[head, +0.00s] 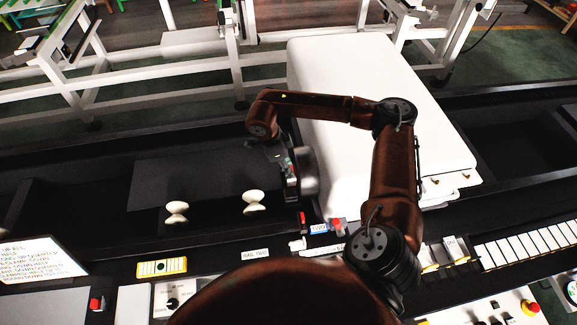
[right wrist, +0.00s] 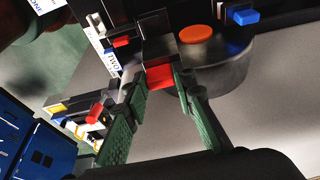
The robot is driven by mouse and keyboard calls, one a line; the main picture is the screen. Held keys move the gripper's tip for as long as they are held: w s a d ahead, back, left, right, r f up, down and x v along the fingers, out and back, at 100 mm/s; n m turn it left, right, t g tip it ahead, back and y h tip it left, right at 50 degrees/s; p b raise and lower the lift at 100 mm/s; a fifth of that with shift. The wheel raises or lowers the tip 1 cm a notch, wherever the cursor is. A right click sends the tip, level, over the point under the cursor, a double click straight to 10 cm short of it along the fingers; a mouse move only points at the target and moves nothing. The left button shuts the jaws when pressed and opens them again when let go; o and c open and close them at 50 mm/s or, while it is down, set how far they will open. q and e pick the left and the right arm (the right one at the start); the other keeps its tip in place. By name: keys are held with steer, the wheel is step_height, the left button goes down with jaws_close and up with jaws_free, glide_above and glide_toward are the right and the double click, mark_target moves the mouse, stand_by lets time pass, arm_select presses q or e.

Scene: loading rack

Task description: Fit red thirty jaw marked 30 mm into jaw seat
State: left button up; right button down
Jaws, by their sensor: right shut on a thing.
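In the right wrist view, my right gripper (right wrist: 158,82) has its two green fingers closed on a small red block (right wrist: 160,77), which I take for the red jaw. Its 30 mm marking is not readable. A dark block stands just beyond the red block, and I cannot tell whether they touch or whether this is the jaw seat. In the head view, my right gripper (head: 286,168) hangs at the left side of the white case, above the dark rail bed; the held block is too small to make out there. My left gripper is not in view.
Other coloured pieces include a blue one (right wrist: 245,17) and a red one (right wrist: 122,41). The white case (head: 350,80) stands behind my arm. Two white knobs (head: 254,200) sit left.

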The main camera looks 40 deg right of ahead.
mark_target(288, 182)
steer(key=shift+f+b, duration=0.55)
steer(key=shift+b, duration=0.1)
steer(key=shift+f, duration=0.3)
steer(key=shift+f+b, duration=0.55)
steer(key=shift+b, duration=0.1)
steer(key=shift+f+b, duration=0.9)
steer(key=shift+f, duration=0.2)
arm_select(q)
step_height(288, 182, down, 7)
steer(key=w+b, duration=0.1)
steer(key=b, duration=0.2)
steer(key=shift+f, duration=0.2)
arm_select(e)
steer(key=shift+f, duration=1.85)
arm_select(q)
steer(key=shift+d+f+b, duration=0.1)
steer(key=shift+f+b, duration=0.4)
arm_select(e)
steer(key=shift+f, duration=0.6)
